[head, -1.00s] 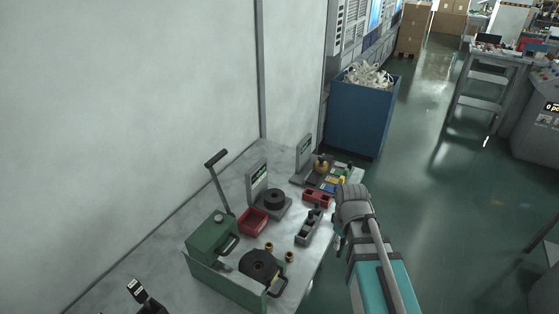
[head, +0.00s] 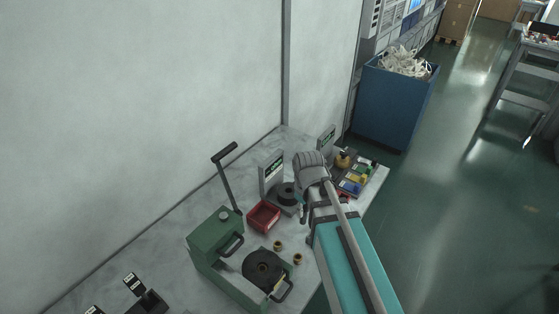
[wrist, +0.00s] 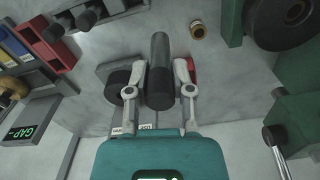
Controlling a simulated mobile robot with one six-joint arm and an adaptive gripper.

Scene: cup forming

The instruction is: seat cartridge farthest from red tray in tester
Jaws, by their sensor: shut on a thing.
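My gripper (wrist: 159,92) is shut on a dark grey cylindrical cartridge (wrist: 159,62), held between the two fingers above the bench. In the head view my arm covers the fingertips and cartridge. Behind the left finger in the wrist view is a grey stand with a black round disc (wrist: 118,80); in the head view this disc (head: 287,190) sits before an upright display panel (head: 271,172). The red tray (head: 264,217) stands left of it, mostly hidden behind the right finger in the wrist view. A grey rack (wrist: 112,14) holds dark cylinders at the wrist view's top left.
A green press (head: 214,240) with a lever and a black ring fixture (head: 266,268) stands at the front. Brass rings (head: 277,245) lie between. A second station with a display (wrist: 30,122) and coloured blocks (head: 352,182) is at the far right. A blue bin (head: 392,105) stands beyond.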

